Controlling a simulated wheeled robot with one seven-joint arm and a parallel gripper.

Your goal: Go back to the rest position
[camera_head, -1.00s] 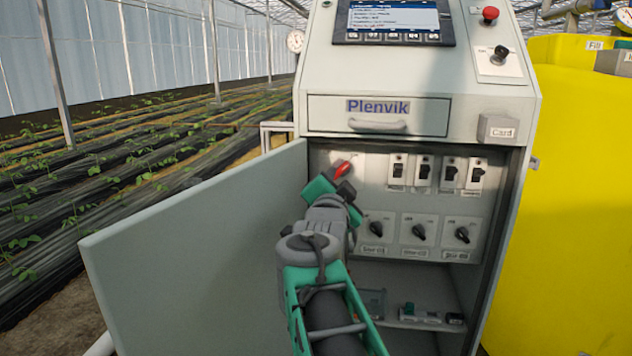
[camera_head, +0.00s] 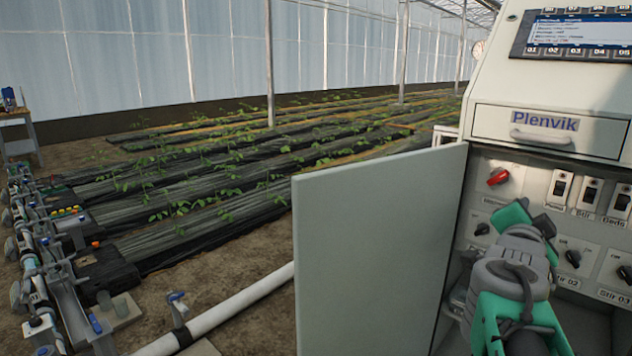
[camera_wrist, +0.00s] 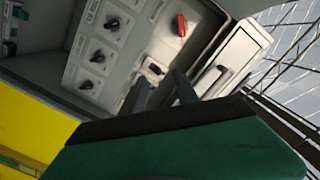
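My gripper (camera_head: 541,222) is in front of the open cabinet's switch panel (camera_head: 478,212), below and right of the red rotary knob (camera_head: 498,177). It is apart from the knob. In the wrist view its two dark fingers (camera_wrist: 160,92) stand apart with nothing held between them. The red knob also shows in the wrist view (camera_wrist: 181,25), beyond the fingers. My arm hides part of the lower panel in the head view.
The cabinet door (camera_head: 380,250) stands open left of my arm. A closed drawer (camera_head: 548,130) marked Plenvik is above the panel. A white pipe (camera_head: 235,308) and pipework with valves (camera_head: 45,270) lie at left. Planted beds (camera_head: 210,180) stretch behind.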

